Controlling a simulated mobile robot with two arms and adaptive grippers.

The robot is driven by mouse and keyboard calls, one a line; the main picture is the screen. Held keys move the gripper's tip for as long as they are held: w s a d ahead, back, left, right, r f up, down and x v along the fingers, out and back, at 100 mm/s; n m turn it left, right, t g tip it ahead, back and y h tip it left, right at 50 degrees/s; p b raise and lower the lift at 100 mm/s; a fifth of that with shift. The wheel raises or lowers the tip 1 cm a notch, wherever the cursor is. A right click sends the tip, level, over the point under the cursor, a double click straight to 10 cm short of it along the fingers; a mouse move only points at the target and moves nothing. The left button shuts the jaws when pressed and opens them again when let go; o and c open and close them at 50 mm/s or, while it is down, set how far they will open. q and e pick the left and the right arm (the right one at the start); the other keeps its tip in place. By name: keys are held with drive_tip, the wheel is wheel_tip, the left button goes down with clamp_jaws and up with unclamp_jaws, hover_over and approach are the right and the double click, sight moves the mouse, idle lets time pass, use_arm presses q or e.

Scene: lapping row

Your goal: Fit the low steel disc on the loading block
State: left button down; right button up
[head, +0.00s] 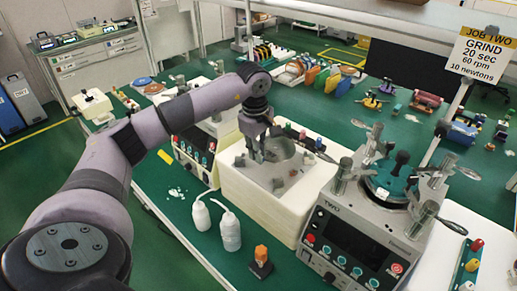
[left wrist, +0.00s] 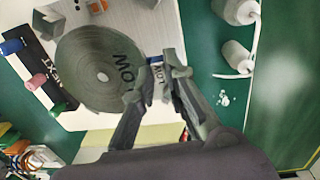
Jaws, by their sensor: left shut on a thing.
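The low steel disc (left wrist: 88,70) is a round grey plate with a small centre hole and the word LOW on its face. It also shows in the head view (head: 281,147), partly behind my fingers. My left gripper (head: 267,152) is shut on the disc's edge; in the left wrist view its fingers (left wrist: 156,84) close around a small part also marked LOW. The disc hangs over a cream block (head: 260,201), which I take for the loading block, with a grey top. Whether the disc touches that top cannot be told. My right gripper is in neither view.
A grey lapping machine (head: 338,222) with clamps stands right of the block; another control panel (head: 194,157) is at its left. Two white bottles (head: 230,231) and an orange-topped item (head: 261,262) stand in front. A coloured-peg rack (left wrist: 37,75) lies behind the block.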

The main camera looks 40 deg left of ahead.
sight(259, 176)
use_arm(q)
wheel_tip(259, 176, down, 3)
drive_tip(key=shift+w+f+b, duration=0.1)
drive_tip(key=shift+b, duration=0.75)
drive_tip(key=shift+f, duration=0.35)
drive_tip(key=shift+b, duration=0.4)
idle(0.6)
drive_tip(key=shift+f+b, duration=0.8)
drive_tip(key=shift+f, duration=0.4)
drive_tip(key=c, duration=1.5)
unclamp_jaws()
drive_tip(key=shift+c, duration=0.2)
